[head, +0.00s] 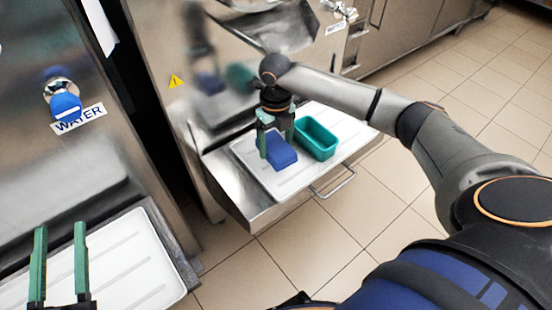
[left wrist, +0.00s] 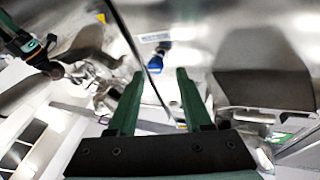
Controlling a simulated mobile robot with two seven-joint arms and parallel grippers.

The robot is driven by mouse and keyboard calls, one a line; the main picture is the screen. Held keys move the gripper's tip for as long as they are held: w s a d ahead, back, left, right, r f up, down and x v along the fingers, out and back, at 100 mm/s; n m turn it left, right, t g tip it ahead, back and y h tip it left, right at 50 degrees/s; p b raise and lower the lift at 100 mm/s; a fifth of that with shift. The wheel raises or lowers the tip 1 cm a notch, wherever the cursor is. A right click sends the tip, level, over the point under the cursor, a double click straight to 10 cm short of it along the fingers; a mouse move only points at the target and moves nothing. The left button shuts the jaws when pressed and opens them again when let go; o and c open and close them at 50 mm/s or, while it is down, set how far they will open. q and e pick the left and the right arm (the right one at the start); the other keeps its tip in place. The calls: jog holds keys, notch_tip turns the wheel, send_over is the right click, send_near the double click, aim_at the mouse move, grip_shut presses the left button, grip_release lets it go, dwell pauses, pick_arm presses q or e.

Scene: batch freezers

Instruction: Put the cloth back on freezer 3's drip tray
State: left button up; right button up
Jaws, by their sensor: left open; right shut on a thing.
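A blue folded cloth (head: 281,152) is at the white drip tray (head: 286,187) of the middle freezer in the head view. My right gripper (head: 275,136) is shut on the cloth from above. Whether the cloth rests on the tray or hangs just over it I cannot tell. My left gripper (head: 60,230) is open and empty above another white tray (head: 130,268) at the lower left. Its two green fingers also show in the left wrist view (left wrist: 160,72). No freezer number is readable.
A teal container (head: 316,138) stands right of the cloth on the same tray. A metal handle (head: 334,182) juts out at the tray's front. A blue knob (head: 65,106) with a WATER label is on the left freezer. Tiled floor (head: 300,250) lies in front.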

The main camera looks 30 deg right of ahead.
aim_at(276, 146)
jog(key=shift+f, duration=0.65)
notch_tip(276, 146, down, 2)
jog(key=shift+f+b, duration=0.2)
jog(key=shift+b, duration=0.4)
jog(key=shift+f+p, duration=0.4)
jog(key=shift+f, duration=0.4)
pick_arm(q)
jog(key=r, duration=0.1)
jog(key=s+r+m+t+h, duration=0.1)
jog(key=r, duration=0.1)
jog(key=shift+d+r, duration=0.15)
jog(key=shift+r, duration=0.1)
pick_arm(e)
jog(key=shift+f, duration=0.1)
jog(key=o, duration=1.1)
jog(key=shift+f, duration=0.1)
pick_arm(q)
jog(key=shift+f, duration=0.1)
